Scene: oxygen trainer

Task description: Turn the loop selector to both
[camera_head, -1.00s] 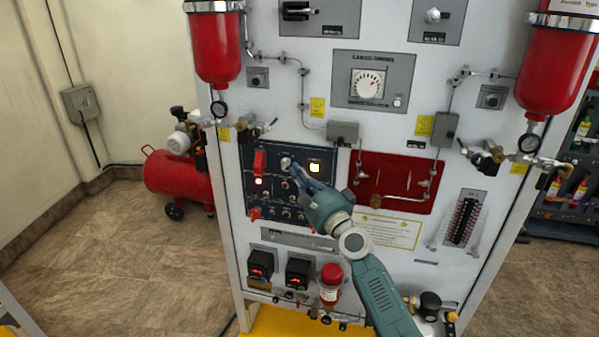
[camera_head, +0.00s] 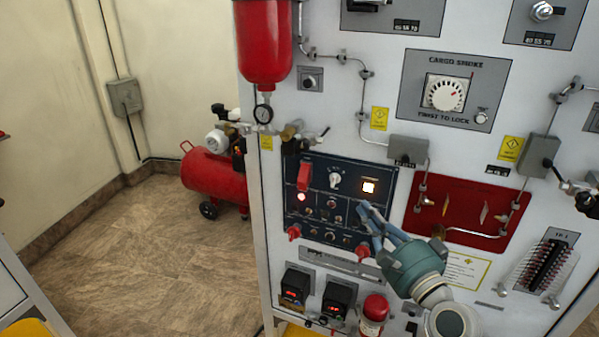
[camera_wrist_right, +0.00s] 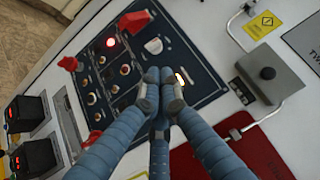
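A white rotary knob (camera_head: 335,181) sits at the top middle of the dark blue panel (camera_head: 318,162). It is the likely loop selector, but its lettering is too small to read, so its setting is unclear. It also shows in the right wrist view (camera_wrist_right: 154,46). My right gripper (camera_head: 366,212) is below and right of the knob, in front of the panel's right part, and apart from the knob. In the wrist view its fingertips (camera_wrist_right: 161,78) are drawn together with nothing between them. They hide part of the lit square button (camera_head: 369,187). My left gripper is not in view.
Left of the knob are a red guarded switch (camera_head: 305,176) and a lit red lamp (camera_head: 302,197). Red knobs (camera_head: 362,254) stick out along the panel's bottom. A red panel (camera_head: 467,208) with pipes lies to the right. A cargo smoke dial (camera_head: 445,93) is above.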

